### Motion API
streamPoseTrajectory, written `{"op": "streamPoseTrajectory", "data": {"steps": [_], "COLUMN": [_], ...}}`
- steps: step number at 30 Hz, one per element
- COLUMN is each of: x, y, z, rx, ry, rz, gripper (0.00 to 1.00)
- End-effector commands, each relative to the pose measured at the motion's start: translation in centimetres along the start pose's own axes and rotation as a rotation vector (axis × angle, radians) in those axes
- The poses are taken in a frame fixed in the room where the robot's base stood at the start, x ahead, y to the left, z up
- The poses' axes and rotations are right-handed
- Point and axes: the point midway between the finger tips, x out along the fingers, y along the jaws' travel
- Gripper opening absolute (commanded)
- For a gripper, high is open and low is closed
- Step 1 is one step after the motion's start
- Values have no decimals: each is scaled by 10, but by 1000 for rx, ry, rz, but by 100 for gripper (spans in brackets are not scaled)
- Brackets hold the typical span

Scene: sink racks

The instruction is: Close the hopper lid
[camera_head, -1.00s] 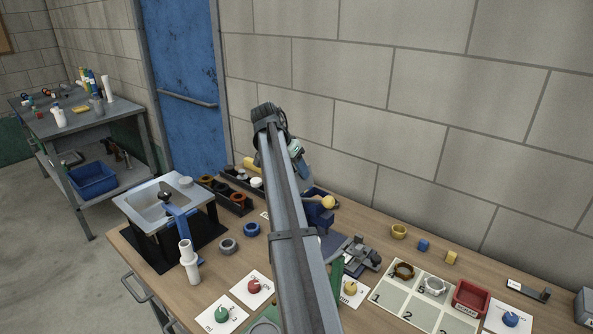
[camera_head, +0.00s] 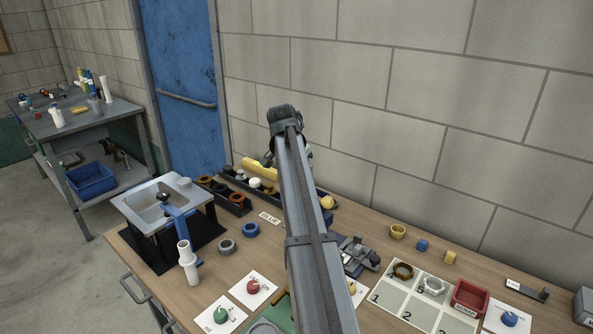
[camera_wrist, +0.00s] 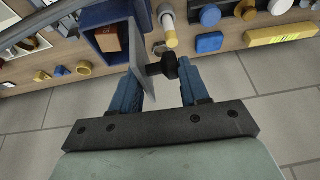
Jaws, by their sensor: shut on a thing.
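In the wrist view the blue hopper (camera_wrist: 92,42) is an open-topped box at upper left, with a brown block inside. The grey lid (camera_wrist: 138,58) stands out from the hopper's right side, seen nearly edge-on, and the opening is uncovered. A black knob (camera_wrist: 168,67) sticks out from the lid's face. My gripper (camera_wrist: 160,72) has its blue fingers on either side of the knob, shut on it. In the head view only a bit of the blue hopper (camera_head: 328,216) shows beside my arm; the gripper is hidden there.
A yellow-tipped post (camera_wrist: 171,36) stands close beside the lid. A blue piece (camera_wrist: 209,43) and a yellow block (camera_wrist: 281,34) lie to the right in the wrist view. A grey fixture (camera_head: 358,254) and a numbered tray (camera_head: 403,304) are right of my arm.

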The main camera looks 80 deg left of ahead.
Motion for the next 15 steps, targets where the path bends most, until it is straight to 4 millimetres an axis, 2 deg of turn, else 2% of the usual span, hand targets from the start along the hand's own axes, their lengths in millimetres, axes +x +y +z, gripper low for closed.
{"op": "streamPoseTrajectory", "data": {"steps": [15], "x": [-4], "y": [34], "z": [1], "rx": [171], "ry": [2], "rz": [-405], "gripper": [0]}}
